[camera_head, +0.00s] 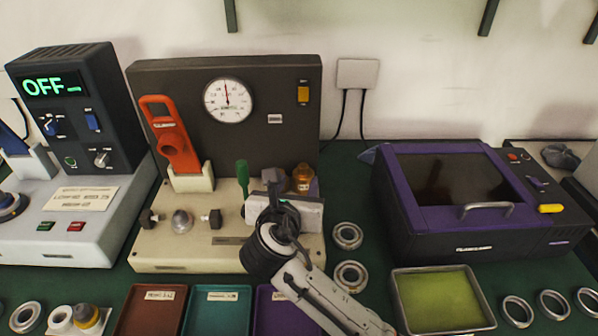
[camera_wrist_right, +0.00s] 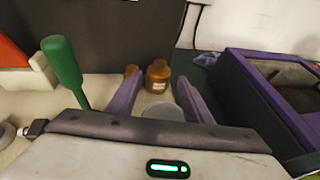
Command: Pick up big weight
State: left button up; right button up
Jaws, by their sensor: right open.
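A brass-brown weight with a knob (camera_head: 303,175) stands on the beige base of the gauge station. It also shows in the right wrist view (camera_wrist_right: 158,76), beyond and between my fingers. A smaller brown piece (camera_wrist_right: 130,70) stands left of it, partly hidden by my left-hand finger. My right gripper (camera_head: 292,192) is over the right part of the base, with its wrist hiding what lies below. In the wrist view its two purple fingers (camera_wrist_right: 160,84) are apart with nothing held. I cannot tell whether they touch the weight. My left gripper is not in view.
A green handle (camera_wrist_right: 62,68) stands upright left of my right gripper. The dark gauge panel (camera_head: 270,125) rises behind. A purple-black machine (camera_head: 400,215) stands to the right. Metal rings (camera_head: 348,236) and trays (camera_head: 205,318) lie in front.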

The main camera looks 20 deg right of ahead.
aim_at(302, 172)
jog(key=shift+x, duration=1.1)
jog(key=x, duration=0.6)
jog(key=shift+s+f, duration=0.1)
jog(key=shift+f, duration=0.1)
jog(key=shift+a, duration=0.1)
grip_shut()
jog(key=shift+r, duration=0.25)
